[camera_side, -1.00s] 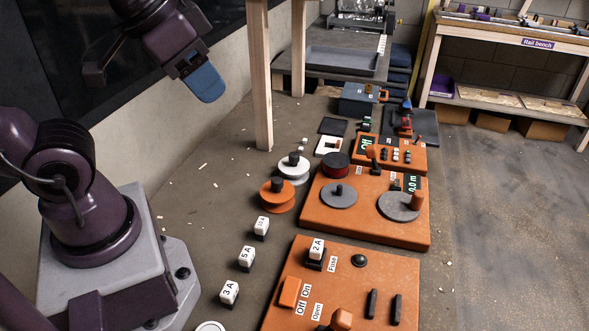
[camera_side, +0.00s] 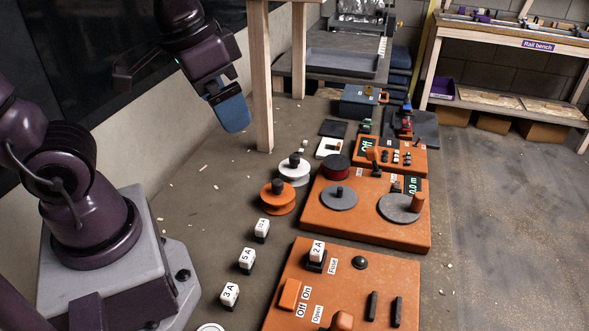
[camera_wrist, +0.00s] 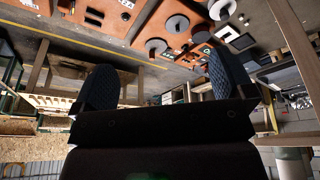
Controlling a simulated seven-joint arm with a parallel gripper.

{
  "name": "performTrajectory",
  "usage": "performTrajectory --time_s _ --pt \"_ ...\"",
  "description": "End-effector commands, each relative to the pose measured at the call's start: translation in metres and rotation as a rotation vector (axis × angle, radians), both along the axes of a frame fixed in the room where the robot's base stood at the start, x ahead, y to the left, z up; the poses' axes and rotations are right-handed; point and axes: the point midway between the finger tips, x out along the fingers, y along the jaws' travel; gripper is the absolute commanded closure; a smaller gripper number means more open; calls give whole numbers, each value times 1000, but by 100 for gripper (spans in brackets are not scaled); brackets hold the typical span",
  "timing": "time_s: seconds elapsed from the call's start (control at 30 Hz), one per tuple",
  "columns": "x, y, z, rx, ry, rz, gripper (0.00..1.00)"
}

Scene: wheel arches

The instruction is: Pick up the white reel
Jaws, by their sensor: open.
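The white reel (camera_side: 294,174) with a dark knob on top stands upright on the floor, left of the orange panel with the grey discs. An orange reel (camera_side: 277,203) with a dark knob stands just in front of it. My gripper (camera_side: 231,115) is open and empty, in the air to the left of and above the white reel, clear of it. In the wrist view my gripper (camera_wrist: 163,80) shows its two blue fingers spread apart. A pale round thing at the top edge there looks like the white reel (camera_wrist: 221,10), partly cut off.
The orange panel (camera_side: 372,232) carries grey discs and a dark red reel (camera_side: 336,162). A wooden post (camera_side: 263,85) stands close behind my gripper. Small fuse blocks (camera_side: 247,259) stand left of the front orange panel (camera_side: 350,275). Floor left of the reels is mostly clear.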

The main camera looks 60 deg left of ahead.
Motion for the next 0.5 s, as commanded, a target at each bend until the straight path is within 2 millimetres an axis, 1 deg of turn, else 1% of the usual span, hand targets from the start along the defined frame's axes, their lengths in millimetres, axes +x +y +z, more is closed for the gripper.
performTrajectory --time_s 0.03,0.13,0.27,0.37,0.5 --pt "11 1 -10 -5 59 11 0" --pt "34 8 -29 -16 145 87 0" --pt "66 19 -57 -9 236 247 0" --pt "89 32 -84 17 287 400 0" --pt "120 54 -124 84 317 647 0"
